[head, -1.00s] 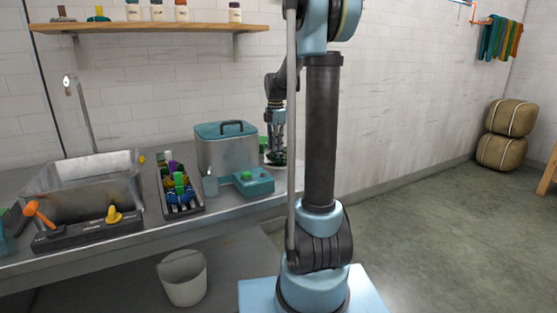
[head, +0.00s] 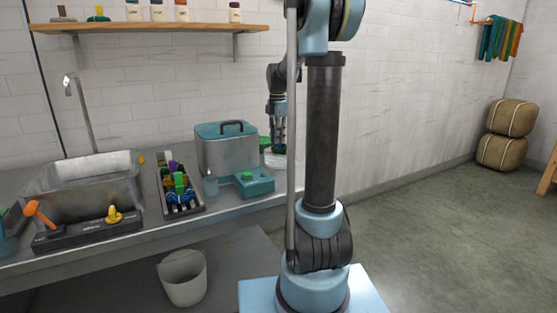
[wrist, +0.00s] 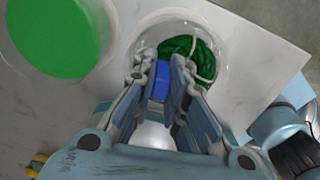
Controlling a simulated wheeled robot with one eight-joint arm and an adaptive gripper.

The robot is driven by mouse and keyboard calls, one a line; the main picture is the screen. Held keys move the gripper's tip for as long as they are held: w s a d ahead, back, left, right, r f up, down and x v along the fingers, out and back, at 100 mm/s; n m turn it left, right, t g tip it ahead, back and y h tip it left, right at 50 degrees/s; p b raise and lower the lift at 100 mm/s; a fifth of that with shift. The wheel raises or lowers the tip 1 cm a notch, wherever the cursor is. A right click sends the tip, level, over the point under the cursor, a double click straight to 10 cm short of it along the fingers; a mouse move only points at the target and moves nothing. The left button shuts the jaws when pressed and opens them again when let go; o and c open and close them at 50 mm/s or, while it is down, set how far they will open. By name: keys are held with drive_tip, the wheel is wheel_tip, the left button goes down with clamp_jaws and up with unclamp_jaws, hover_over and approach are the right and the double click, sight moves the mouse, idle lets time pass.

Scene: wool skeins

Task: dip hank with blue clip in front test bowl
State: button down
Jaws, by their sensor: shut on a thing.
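My gripper (head: 278,146) is over the right part of the bench in the head view. In the wrist view my gripper (wrist: 168,90) is shut on the blue clip (wrist: 160,80) of a dark green hank (wrist: 190,54) with a pale tie. The hank overlaps a clear round bowl (wrist: 150,38); I cannot tell whether it is inside or just above. A bowl of bright green liquid (wrist: 58,36) stands to its left. The clear bowl shows pale under my gripper in the head view (head: 274,161).
A lidded steel pot (head: 226,155) and a teal device (head: 254,183) stand left of my gripper. Farther left are a rack of coloured clips (head: 180,193) and a sink (head: 80,190). The bench edge is close to the clear bowl's right.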

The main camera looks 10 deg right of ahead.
drive_tip(key=shift+r, duration=2.95)
drive_tip(key=shift+r, duration=1.5)
